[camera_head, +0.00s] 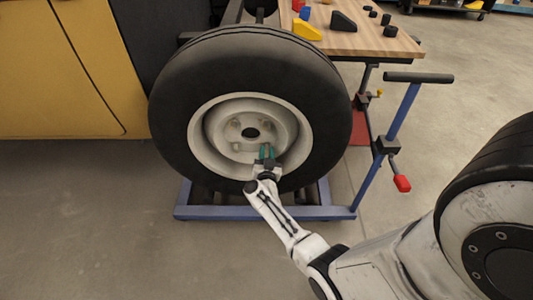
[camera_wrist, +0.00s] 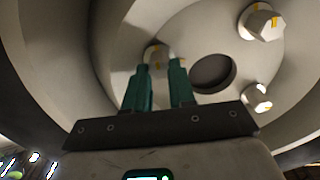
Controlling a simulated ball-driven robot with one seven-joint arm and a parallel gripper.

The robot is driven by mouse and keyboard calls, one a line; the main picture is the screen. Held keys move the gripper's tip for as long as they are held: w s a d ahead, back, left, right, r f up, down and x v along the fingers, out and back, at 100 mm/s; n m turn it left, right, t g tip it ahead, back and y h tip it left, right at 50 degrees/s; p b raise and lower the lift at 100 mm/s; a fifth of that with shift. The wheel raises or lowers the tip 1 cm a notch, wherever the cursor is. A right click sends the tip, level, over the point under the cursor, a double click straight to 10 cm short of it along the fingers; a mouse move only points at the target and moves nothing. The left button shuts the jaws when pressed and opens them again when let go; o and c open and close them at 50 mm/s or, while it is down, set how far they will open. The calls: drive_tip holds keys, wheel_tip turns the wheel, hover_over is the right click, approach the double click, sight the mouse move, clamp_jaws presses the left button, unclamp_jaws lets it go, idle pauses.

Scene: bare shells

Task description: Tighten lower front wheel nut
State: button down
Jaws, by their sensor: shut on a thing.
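The wheel (camera_head: 190,90) stands upright, with a black tire, a pale rim and a dark centre hole (camera_head: 250,132). My gripper (camera_head: 267,150) reaches the lower right of the hub from below. In the wrist view its two green fingers (camera_wrist: 159,72) point at the hub, and the lower wheel nut (camera_wrist: 157,54) sits between their tips. The gripper is shut on this nut. Two other nuts, one large (camera_wrist: 261,22) and one smaller in view (camera_wrist: 257,97), show yellow marks and are clear of the fingers.
A blue wheel stand (camera_head: 250,213) with an upright handle (camera_head: 405,110) is under and right of the wheel. A wooden table (camera_head: 365,42) with blocks is behind. A yellow body panel (camera_head: 60,70) is at left. Floor in front is clear.

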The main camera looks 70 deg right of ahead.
drive_tip(key=m, duration=0.5)
drive_tip(key=shift+f, duration=0.15)
drive_tip(key=m, duration=0.3)
drive_tip(key=m+b, duration=0.1)
drive_tip(key=m, duration=0.1)
drive_tip(key=shift+s+f+m, duration=0.15)
drive_tip(key=shift+m, duration=0.25)
drive_tip(key=m+b, duration=0.1)
drive_tip(key=m, duration=0.4)
drive_tip(key=shift+f+m, duration=0.15)
drive_tip(key=shift+m, duration=0.15)
drive_tip(key=m+b, duration=0.1)
drive_tip(key=m, duration=0.4)
drive_tip(key=shift+f+b, duration=0.1)
drive_tip(key=shift+b, duration=0.3)
drive_tip(key=shift+m, duration=0.4)
drive_tip(key=c, duration=0.9)
unclamp_jaws()
drive_tip(key=shift+c, duration=0.2)
drive_tip(key=p+v, duration=0.3)
drive_tip(key=v, duration=0.7)
drive_tip(key=shift+s+a+p, duration=0.2)
drive_tip(key=shift+a+p, duration=0.1)
drive_tip(key=shift+p, duration=0.1)
